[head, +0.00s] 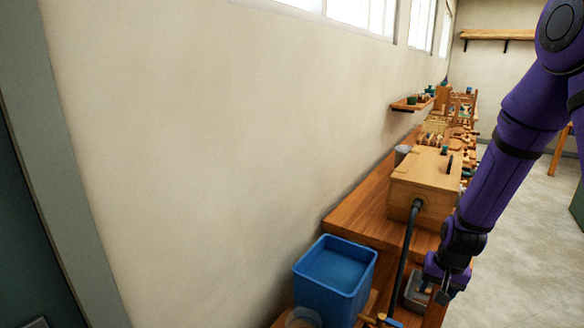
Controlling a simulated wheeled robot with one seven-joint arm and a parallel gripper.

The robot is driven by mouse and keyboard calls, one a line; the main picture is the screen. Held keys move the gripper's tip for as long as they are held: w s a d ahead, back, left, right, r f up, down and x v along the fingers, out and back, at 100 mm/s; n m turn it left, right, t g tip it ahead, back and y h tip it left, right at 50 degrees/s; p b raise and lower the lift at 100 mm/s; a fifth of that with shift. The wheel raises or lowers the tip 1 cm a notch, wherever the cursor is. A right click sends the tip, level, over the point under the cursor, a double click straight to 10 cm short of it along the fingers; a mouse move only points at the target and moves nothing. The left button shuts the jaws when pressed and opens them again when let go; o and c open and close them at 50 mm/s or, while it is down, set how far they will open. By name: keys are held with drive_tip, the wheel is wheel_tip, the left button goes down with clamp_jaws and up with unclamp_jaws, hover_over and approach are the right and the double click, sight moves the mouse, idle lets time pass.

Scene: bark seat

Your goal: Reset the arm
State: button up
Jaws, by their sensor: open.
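My purple arm comes down from the top right in the head view. My gripper (443,283) hangs at its lower end, low over the right edge of the wooden bench (358,222). Its fingers are small and dark, pointing down, and appear open with nothing held. A grey tray (414,297) lies just left of the gripper, partly hidden; I cannot tell whether they touch.
A blue bin (332,285) stands at the near end of the bench. A wooden box (420,178) with a dark hose (404,262) sits behind it. Several wooden items crowd the far bench. A shelf (411,104) juts from the left wall. Open floor (522,225) lies right.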

drive_tip(key=s+a+r+n+t, duration=0.1)
drive_tip(key=s+a+r, duration=0.15)
drive_tip(key=r, duration=0.75)
drive_tip(key=s+a+r+n+t, duration=0.1)
drive_tip(key=s+r, duration=0.3)
drive_tip(key=r, duration=0.7)
drive_tip(key=s+a+r+n, duration=0.1)
drive_tip(key=s+r, duration=0.5)
drive_tip(key=s, duration=0.2)
drive_tip(key=s+r+n+t, duration=0.1)
drive_tip(key=s+r, duration=0.5)
drive_tip(key=s, duration=0.3)
drive_tip(key=shift+s+a+n, duration=0.15)
drive_tip(key=shift+a+n, duration=0.15)
drive_tip(key=shift+a, duration=0.05)
